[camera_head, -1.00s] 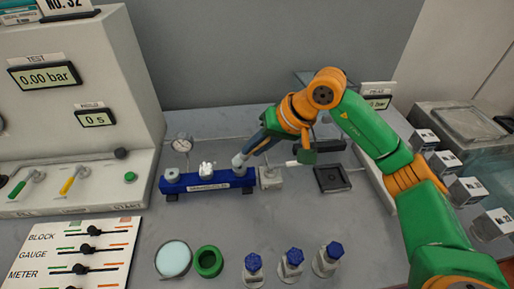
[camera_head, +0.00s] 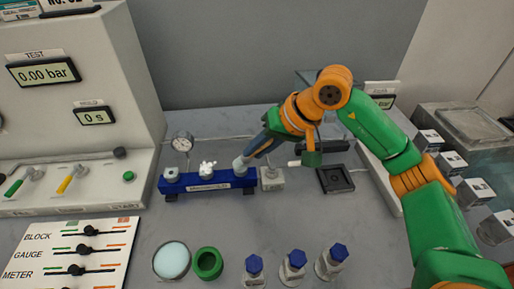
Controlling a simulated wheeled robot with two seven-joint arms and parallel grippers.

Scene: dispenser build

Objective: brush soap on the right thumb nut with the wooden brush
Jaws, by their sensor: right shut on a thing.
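A blue block (camera_head: 208,187) lies on the bench with fittings along its top. A white foamy lump (camera_head: 208,168) covers the middle fitting, and a bare grey fitting (camera_head: 171,171) is at the left end. My right gripper (camera_head: 254,151) reaches down from the right to the block's right end. It is shut on the wooden brush, which is too small and covered to make out clearly. The light-grey right thumb nut (camera_head: 240,163) is at the gripper's tip, partly hidden; I cannot tell whether the bristles touch it. My left gripper is not in view.
A round dish of pale blue soap (camera_head: 171,261) and a green ring (camera_head: 208,263) sit in front. Several blue-capped fittings (camera_head: 292,263) stand at the front right. A gauge (camera_head: 182,142) stands behind the block. A black square tray (camera_head: 336,179) lies at the right.

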